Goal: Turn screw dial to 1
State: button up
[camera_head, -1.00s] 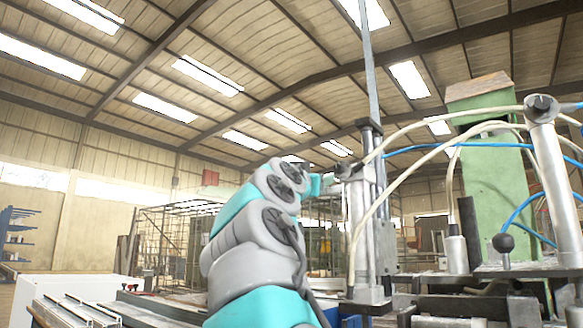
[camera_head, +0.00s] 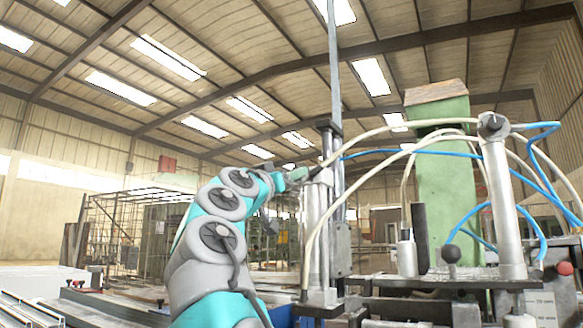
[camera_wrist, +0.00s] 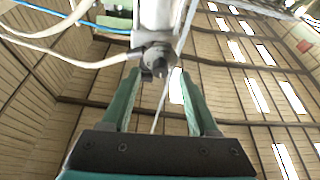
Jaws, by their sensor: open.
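My gripper (camera_wrist: 157,76) shows in the wrist view with its two teal fingers apart. A grey round knob (camera_wrist: 158,58) with a small dark screw-like tip sits on the end of a pale cylinder, between and just beyond the fingertips. The gripper does not appear closed on it, and I cannot tell whether a finger touches it. In the head view my gripper (camera_head: 296,175) is small and partly hidden, close to the top of an upright metal cylinder (camera_head: 316,215). No dial number is legible in either view.
A green column (camera_head: 445,195) stands behind. A black ball knob (camera_head: 451,254) and a red knob (camera_head: 565,268) sit on the bench at lower right.

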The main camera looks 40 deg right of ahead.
jog(key=shift+p+x, duration=0.35)
jog(key=shift+x, duration=0.55)
grip_shut()
